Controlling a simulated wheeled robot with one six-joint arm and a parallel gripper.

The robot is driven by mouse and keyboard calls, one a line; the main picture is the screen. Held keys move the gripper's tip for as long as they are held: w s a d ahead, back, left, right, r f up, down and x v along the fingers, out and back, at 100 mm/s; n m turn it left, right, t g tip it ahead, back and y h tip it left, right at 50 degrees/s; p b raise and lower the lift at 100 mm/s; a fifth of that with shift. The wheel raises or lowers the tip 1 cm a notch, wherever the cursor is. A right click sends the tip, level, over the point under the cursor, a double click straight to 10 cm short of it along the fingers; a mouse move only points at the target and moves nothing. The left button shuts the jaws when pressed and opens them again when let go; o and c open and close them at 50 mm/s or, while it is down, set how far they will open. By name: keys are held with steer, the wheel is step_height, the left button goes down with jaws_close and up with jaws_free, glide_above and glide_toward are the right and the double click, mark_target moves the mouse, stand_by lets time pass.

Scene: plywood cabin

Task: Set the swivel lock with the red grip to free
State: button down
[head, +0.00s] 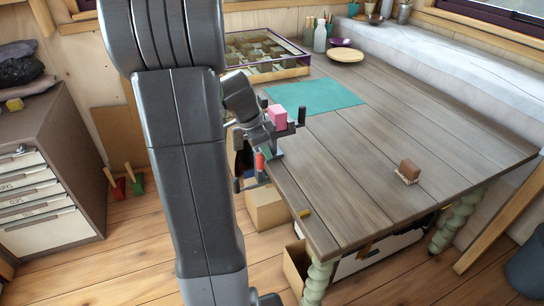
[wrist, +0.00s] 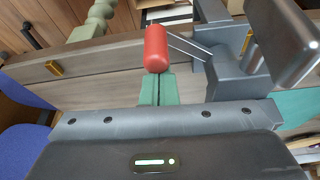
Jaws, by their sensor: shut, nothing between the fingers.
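The red grip (wrist: 157,48) is a rounded cylinder on a thin metal rod that runs to a dark grey vise-like fixture (wrist: 236,65). In the head view the fixture (head: 291,131) is at the table's left edge, and the red grip (head: 260,161) hangs at its near side, below the tabletop. My gripper (wrist: 158,76) has green fingers pressed together, with nothing between them. Their tips are right at the lower end of the red grip; I cannot tell whether they touch it. In the head view my arm hides most of the gripper.
A pink block (head: 277,117) sits at the fixture. The wooden table (head: 345,175) carries a teal mat (head: 315,97), a display case (head: 265,52) and a small brown block (head: 409,169). A cardboard box (head: 267,209) stands below the edge. A drawer cabinet (head: 45,190) is at left.

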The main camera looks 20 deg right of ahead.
steer(key=shift+w+a, duration=0.2)
steer(key=shift+a, duration=0.2)
stand_by(0.5)
